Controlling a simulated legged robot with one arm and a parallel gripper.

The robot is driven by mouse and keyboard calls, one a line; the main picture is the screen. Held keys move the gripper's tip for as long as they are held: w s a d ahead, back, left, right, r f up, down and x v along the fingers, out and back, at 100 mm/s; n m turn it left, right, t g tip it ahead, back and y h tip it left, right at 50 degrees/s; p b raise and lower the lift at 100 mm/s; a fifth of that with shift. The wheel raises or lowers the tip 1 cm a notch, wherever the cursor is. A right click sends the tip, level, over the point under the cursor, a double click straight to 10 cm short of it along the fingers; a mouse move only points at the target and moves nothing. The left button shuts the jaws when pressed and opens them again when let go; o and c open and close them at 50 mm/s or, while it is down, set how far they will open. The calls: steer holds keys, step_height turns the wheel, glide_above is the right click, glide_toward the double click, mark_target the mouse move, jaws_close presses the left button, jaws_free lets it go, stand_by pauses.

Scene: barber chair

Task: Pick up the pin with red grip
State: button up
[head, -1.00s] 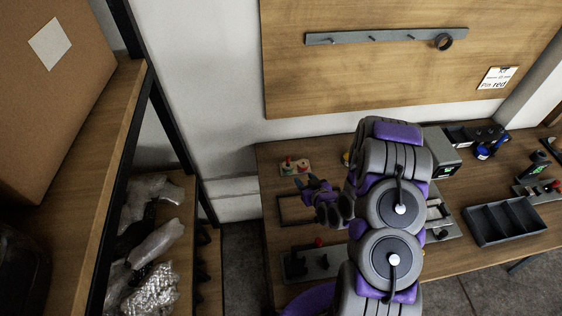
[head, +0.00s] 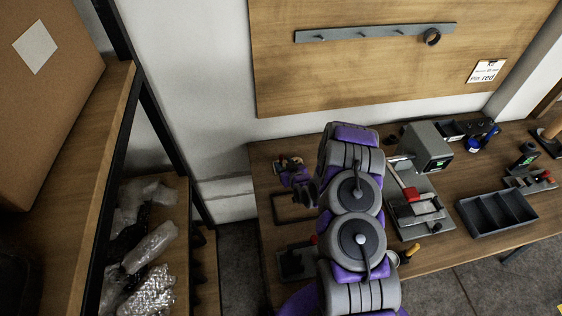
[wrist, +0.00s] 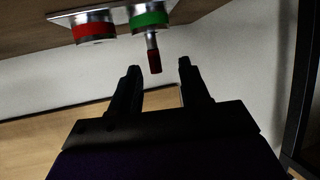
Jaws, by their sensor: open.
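My gripper (wrist: 158,66) is open, with one dark finger on each side of the pin's red end in the picture. I cannot tell whether the pin is fully between the fingers in depth; no contact shows. In the head view my gripper (head: 292,175) is over the small board at the back left of the table and largely hides it.
A red-banded cylinder (wrist: 95,30) stands beside the green one. A shelf (head: 85,150) with a large box is at left.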

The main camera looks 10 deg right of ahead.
mark_target(282, 160)
steer(key=shift+d+x, duration=0.15)
steer(key=shift+x, duration=1.25)
steer(key=shift+d+x, duration=0.2)
steer(key=shift+x, duration=1.2)
jaws_close()
